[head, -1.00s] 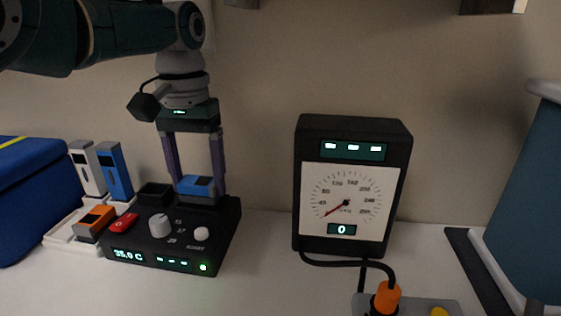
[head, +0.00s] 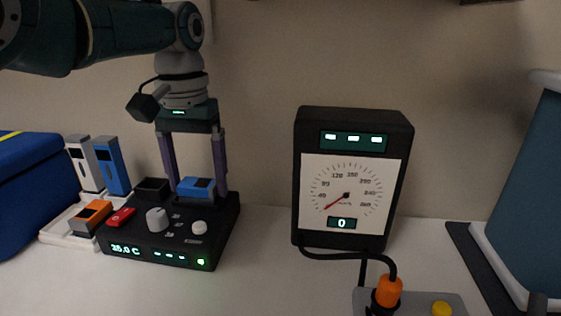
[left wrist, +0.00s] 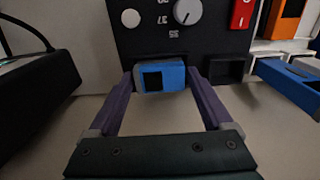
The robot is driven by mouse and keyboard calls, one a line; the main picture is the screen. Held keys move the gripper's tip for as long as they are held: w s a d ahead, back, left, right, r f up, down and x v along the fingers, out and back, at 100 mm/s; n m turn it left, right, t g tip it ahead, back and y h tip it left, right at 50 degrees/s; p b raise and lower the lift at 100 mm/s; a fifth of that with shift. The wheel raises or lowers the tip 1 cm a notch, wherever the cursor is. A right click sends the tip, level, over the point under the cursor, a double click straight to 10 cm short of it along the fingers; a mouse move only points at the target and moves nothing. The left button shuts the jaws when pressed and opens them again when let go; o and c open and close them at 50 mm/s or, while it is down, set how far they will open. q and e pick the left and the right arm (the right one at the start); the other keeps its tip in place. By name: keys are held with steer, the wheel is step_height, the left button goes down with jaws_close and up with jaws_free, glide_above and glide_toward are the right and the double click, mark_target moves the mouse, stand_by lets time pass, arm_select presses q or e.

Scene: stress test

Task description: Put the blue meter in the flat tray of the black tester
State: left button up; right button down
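The black tester (head: 175,228) stands on the table at the left, with knobs, a red switch and a lit display. A blue meter (head: 197,187) with a dark window lies flat at its back right, where the flat tray would be; the tray itself is hidden beneath it. My left gripper (head: 196,190) points down with one finger on each side of this meter. In the left wrist view the meter (left wrist: 160,77) sits between the spread fingertips, with a slight gap showing; the gripper looks open. Another blue meter (head: 112,166) stands upright in the white rack. My right gripper is out of view.
The white rack (head: 58,234) also holds a white meter (head: 84,164) and an orange one (head: 91,216). A dark square socket (head: 152,189) is on the tester. A dial gauge (head: 350,180), an orange plug (head: 388,291) and a blue bin (head: 535,200) stand right. Table between tester and gauge is clear.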

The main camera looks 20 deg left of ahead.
arm_select(q)
steer(key=shift+o, duration=1)
arm_select(e)
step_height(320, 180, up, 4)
steer(key=p, duration=0.3)
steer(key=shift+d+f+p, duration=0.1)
steer(key=shift+p, duration=0.25)
arm_select(q)
step_height(320, 180, up, 10)
